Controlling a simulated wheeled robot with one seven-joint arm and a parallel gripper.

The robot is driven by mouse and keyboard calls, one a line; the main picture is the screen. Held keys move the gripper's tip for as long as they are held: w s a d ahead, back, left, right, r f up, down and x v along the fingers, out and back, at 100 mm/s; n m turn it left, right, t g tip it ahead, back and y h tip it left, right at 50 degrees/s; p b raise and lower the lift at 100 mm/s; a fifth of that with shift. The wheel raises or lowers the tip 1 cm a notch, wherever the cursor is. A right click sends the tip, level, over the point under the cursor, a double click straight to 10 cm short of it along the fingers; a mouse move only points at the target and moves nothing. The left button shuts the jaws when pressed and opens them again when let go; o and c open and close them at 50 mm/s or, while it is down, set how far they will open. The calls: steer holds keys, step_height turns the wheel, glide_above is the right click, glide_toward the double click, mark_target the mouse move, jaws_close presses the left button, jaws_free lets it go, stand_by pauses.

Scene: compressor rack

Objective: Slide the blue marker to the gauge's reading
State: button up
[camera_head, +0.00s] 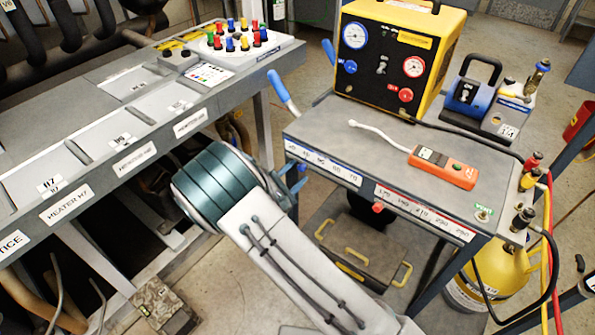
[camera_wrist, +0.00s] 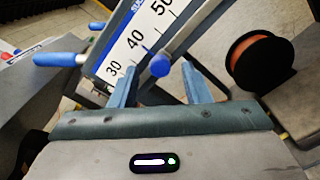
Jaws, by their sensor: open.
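My gripper (camera_head: 291,180) is at the left end of this strip on the cart's front edge (camera_head: 322,165). Its two blue fingers are spread, one on either side of the marker; I cannot tell whether they touch it.
A red marker (camera_head: 378,207) sits at a second, red scale (camera_head: 418,213) to the right. A red-rimmed gauge (camera_head: 414,67) shares the machine. An orange handheld tool (camera_head: 443,167) lies on the cart top. Hoses (camera_head: 546,240) hang at the cart's right. A workbench (camera_head: 130,110) stands left.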

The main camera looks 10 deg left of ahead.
steer(key=v, duration=1.2)
steer(key=s+d+r+m+g+p, duration=0.1)
steer(key=d+r+m+g, duration=0.35)
steer(key=d, duration=0.25)
steer(key=s+d+r+m+g+h+p, duration=0.1)
steer(key=d+r+m+g+p, duration=0.15)
steer(key=d+r+g, duration=0.4)
steer(key=s+d+r+m+g+p, duration=0.1)
steer(key=d+r+m+g, duration=0.2)
steer(key=d, duration=0.6)
steer(key=s+d+r+m+y+p, duration=0.2)
steer(key=s+d+r+m+y, duration=0.2)
steer(key=s+r+m+y, duration=0.1)
steer(key=s+d+r+m+t+y+p, duration=0.1)
steer(key=s+d+r+m+y+p, duration=0.2)
steer(key=s+r+m, duration=0.3)
step_height(320, 180, up, 3)
steer(key=shift+s+d+f+y, duration=0.15)
steer(key=shift+s+d+y, duration=0.25)
steer(key=shift+s+y, duration=0.45)
steer(key=shift+w, duration=0.1)
steer(key=shift+c, duration=0.7)
